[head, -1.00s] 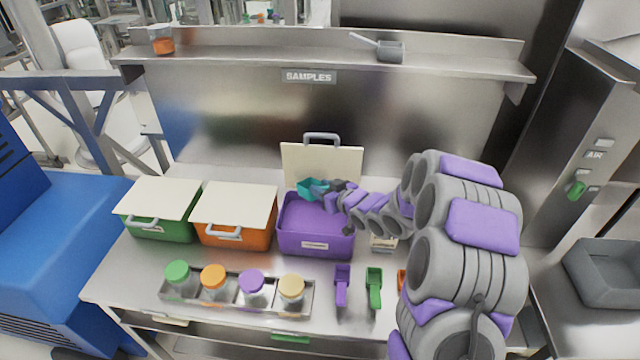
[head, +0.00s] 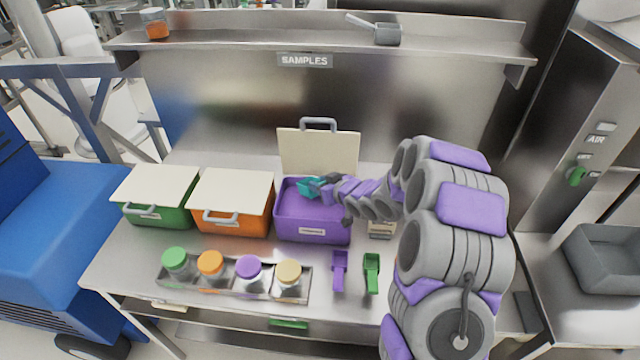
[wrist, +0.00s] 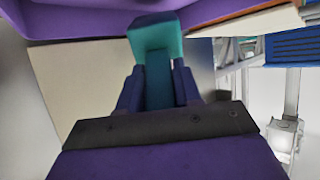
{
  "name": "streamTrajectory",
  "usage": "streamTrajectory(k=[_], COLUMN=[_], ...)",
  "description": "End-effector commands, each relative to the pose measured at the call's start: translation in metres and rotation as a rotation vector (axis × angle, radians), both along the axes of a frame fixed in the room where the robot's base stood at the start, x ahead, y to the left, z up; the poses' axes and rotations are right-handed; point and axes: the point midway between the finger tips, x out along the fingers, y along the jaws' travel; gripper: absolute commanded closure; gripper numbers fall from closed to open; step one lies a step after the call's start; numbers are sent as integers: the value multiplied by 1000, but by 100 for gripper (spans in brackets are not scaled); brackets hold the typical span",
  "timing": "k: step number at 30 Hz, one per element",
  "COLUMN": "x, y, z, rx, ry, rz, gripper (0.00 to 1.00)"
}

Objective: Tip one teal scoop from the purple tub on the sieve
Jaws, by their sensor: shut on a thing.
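The purple tub (head: 313,233) stands open on the bench, its pale lid (head: 318,152) upright behind it. The teal scoop (head: 308,188) is over the tub's opening, near its back left part. My gripper (head: 330,183) is shut on the scoop's handle. In the wrist view the teal scoop (wrist: 157,60) lies between both fingers, with the purple tub (wrist: 80,20) along the top of the picture. What the scoop holds, and whether it dips below the rim, I cannot tell. I see no sieve that I can make out with certainty.
A lidded orange tub (head: 233,220) and a lidded green tub (head: 158,212) stand left of the purple one. A rack (head: 232,284) of lidded jars, a purple scoop (head: 339,270) and a green scoop (head: 371,273) lie in front. A shelf (head: 430,58) runs above.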

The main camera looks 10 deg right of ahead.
Motion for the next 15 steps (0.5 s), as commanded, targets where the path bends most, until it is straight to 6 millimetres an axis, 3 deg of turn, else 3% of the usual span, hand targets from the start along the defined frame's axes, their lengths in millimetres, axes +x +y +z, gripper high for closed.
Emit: streamTrajectory(k=[15], x=[0], y=[1], z=[-44], rx=[0], ry=[1], rz=[1], gripper=[93])
